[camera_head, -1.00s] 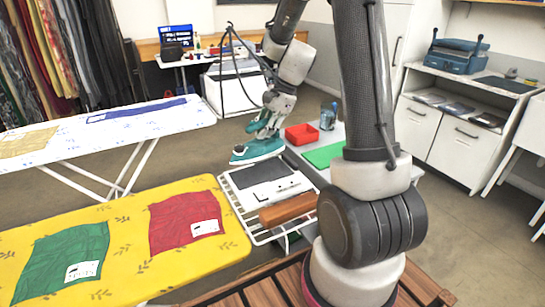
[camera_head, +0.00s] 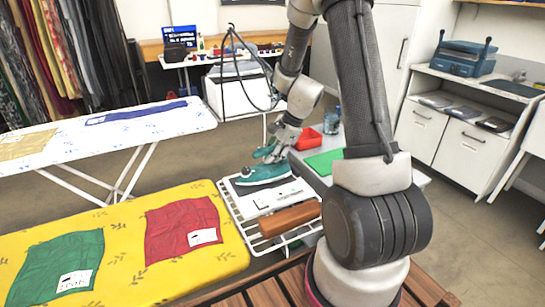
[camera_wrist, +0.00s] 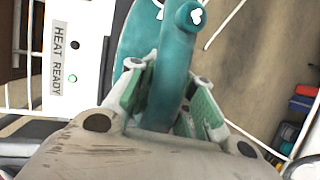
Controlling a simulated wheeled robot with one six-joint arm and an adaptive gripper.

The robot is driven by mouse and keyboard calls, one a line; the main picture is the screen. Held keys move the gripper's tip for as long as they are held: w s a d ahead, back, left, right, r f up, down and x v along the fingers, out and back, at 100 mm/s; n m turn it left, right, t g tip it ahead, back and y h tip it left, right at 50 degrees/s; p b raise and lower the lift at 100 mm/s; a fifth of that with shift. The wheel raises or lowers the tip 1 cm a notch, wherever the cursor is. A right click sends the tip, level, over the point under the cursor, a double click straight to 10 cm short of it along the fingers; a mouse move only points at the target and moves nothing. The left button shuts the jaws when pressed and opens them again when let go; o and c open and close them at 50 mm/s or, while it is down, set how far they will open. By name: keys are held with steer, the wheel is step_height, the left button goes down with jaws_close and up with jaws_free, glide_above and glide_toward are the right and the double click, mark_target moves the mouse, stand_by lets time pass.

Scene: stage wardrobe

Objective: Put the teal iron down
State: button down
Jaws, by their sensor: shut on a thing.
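The teal iron (camera_head: 260,175) is in my gripper (camera_head: 272,148), over the far part of a white wire rack (camera_head: 238,213) at the end of the yellow ironing board. It covers most of the rack's dark pad; I cannot tell whether it touches the pad. In the wrist view my gripper's green-padded fingers (camera_wrist: 165,105) are on both sides of the iron's teal handle (camera_wrist: 178,60). The handle's lower part is hidden between the fingers. A white panel (camera_wrist: 72,55) reading "HEAT READY" with a small green light lies left of the iron.
A brown bar (camera_head: 290,218) lies across the rack's near part. The yellow board (camera_head: 125,235) holds a green and a red cloth. Right of the rack, a grey table (camera_head: 348,140) carries a green mat (camera_head: 323,162), a red tray (camera_head: 309,139) and a blue cup (camera_head: 332,122).

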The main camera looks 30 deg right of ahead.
steer(key=shift+f, duration=0.1)
steer(key=c, duration=1.2)
jaws_free()
steer(key=v, duration=1.2)
steer(key=s+a+r+n+h, duration=0.1)
steer(key=s+r+n, duration=0.3)
steer(key=s+n, duration=0.2)
steer(key=s+a+r+n+t+h, duration=0.1)
steer(key=s+r+n, duration=0.3)
steer(key=s, duration=0.5)
steer(key=s+a+r+n+h, duration=0.2)
steer(key=s+r+n, duration=0.3)
steer(key=s+n, duration=0.3)
steer(key=shift+t, duration=0.4)
